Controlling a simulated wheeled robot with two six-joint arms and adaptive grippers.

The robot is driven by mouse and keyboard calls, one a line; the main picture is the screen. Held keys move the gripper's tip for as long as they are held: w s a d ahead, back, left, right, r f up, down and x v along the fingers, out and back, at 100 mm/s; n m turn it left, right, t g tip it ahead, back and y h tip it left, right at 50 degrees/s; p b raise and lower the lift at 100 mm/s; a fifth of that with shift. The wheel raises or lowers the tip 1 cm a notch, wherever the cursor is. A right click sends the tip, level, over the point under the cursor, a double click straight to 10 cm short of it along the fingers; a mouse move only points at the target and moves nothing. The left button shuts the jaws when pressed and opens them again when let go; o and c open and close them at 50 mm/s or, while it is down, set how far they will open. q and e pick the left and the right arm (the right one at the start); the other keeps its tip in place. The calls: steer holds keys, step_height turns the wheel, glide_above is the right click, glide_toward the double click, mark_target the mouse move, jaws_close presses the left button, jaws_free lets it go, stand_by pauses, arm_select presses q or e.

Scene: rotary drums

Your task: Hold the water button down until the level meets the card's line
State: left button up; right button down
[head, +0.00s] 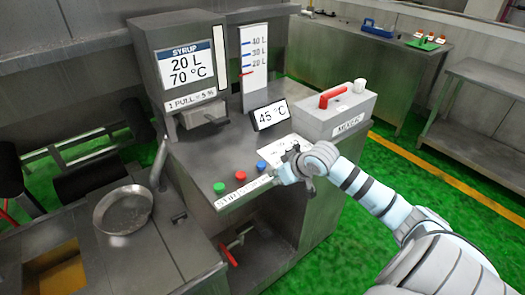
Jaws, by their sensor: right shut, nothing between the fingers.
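The card (188,73) on the machine reads "SYRUP 20 L 70 °C". Beside it a white level gauge (255,60) has blue marks at 40 L, 30 L and 20 L, with a small red mark low down, below the 20 L line. A blue button (261,165), a red button (240,176) and a green button (219,187) sit in a row on the counter; no water label is readable. My right gripper (281,178) is shut and empty, just right of the blue button. I cannot tell whether it touches the counter. My left gripper is out of view.
A small display (270,114) reads 45 °C. A grey box labelled "MIXER" (347,112) with a red lever stands behind my right gripper. A round pan (123,209) is at the left. A red valve handle (229,256) is below the counter's front edge.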

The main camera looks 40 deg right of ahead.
step_height(320, 180, up, 12)
steer(key=w+d+t, duration=0.1)
steer(key=d, duration=0.1)
steer(key=shift+w+d, duration=0.2)
steer(key=shift+w, duration=0.1)
steer(key=shift+w+f, duration=0.1)
steer(key=shift+f, duration=0.05)
glide_above(264, 165)
steer(key=f, duration=0.7)
steer(key=shift+w+f+b, duration=0.2)
steer(key=shift+w+b, duration=0.05)
steer(key=shift+b, duration=0.05)
step_height(264, 165, down, 3)
steer(key=shift+s+r, duration=0.15)
steer(key=shift+d+f, duration=0.1)
steer(key=shift+f, duration=0.35)
steer(key=shift+f, duration=0.1)
